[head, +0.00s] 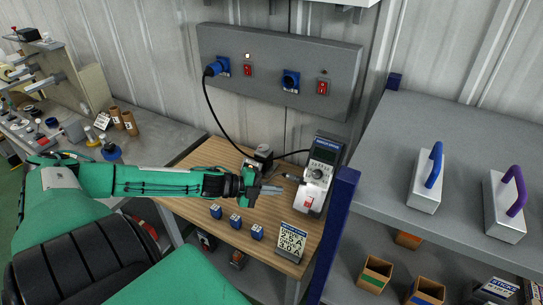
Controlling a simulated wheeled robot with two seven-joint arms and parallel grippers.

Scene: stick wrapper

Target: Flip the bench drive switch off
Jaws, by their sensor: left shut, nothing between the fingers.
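A grey bench drive unit (308,212) with a dark display and a round knob stands on the wooden bench top (180,207), tilted back. A small red switch (308,203) sits low on its face; its position is too small to tell. My left gripper (281,189) reaches in from the left over the bench. Its fingers are shut and empty, pointing right toward the unit's left side. Whether they touch the unit I cannot tell. My right gripper is out of view.
A grey wall panel (270,55) holds two sockets and two red switches. A black cable (214,112) runs down from its blue plug. Small blue blocks (236,220) and a label card (291,240) stand on the bench. A blue post (336,225) and grey shelf (465,135) bound the right.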

